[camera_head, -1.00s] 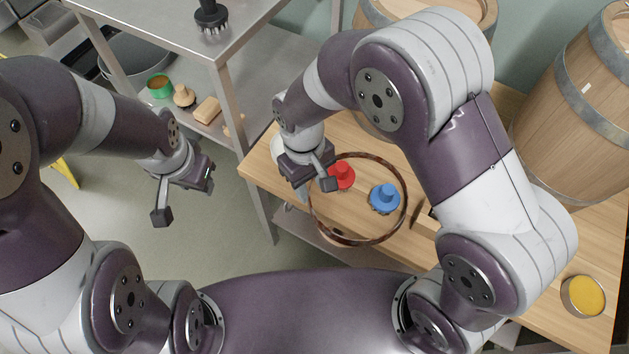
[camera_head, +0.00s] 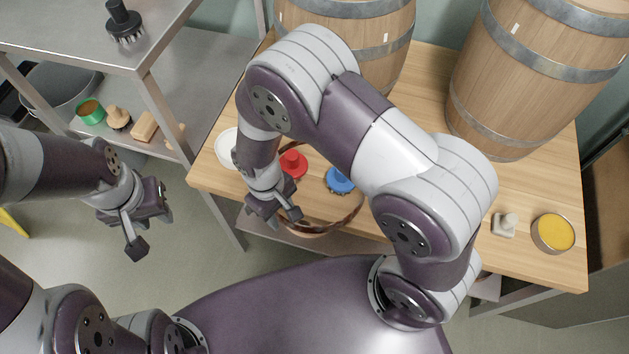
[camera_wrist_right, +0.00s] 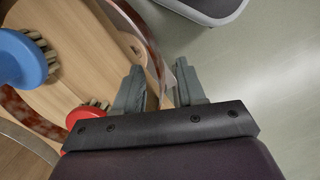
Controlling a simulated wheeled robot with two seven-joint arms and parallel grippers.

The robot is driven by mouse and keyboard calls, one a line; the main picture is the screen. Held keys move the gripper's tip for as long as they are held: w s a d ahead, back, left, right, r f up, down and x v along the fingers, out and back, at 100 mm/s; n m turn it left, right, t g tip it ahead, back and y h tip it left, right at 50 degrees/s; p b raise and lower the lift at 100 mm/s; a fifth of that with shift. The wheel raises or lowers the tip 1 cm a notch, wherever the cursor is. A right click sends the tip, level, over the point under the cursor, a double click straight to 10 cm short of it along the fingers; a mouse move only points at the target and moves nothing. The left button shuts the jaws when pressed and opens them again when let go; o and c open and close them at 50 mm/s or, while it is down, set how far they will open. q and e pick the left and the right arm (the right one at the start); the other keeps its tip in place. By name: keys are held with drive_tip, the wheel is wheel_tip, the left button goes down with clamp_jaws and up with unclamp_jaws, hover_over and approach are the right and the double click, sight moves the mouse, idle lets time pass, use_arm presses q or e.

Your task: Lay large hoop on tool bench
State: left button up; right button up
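The large hoop (camera_head: 345,221) is a rusty brown ring lying around a red-handled brush (camera_head: 293,164) and a blue-handled brush (camera_head: 340,180) on a wooden-topped bench (camera_head: 420,110). Its front part hangs past the bench's front edge, and my right arm hides part of it. My right gripper (camera_head: 274,214) is at the hoop's left front. In the right wrist view, its fingers (camera_wrist_right: 160,88) are apart, with the hoop's band (camera_wrist_right: 137,25) running between them; a firm grip is not evident. My left gripper (camera_head: 150,222) is open and empty over the floor at left.
Two wooden barrels (camera_head: 540,75) stand at the back of the wooden bench. A yellow-filled tin (camera_head: 553,233) and a small pale object (camera_head: 504,225) are at its right. A steel table (camera_head: 60,35) at upper left bears a black brush (camera_head: 124,25); which one is the tool bench is unclear.

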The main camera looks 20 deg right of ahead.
clamp_jaws()
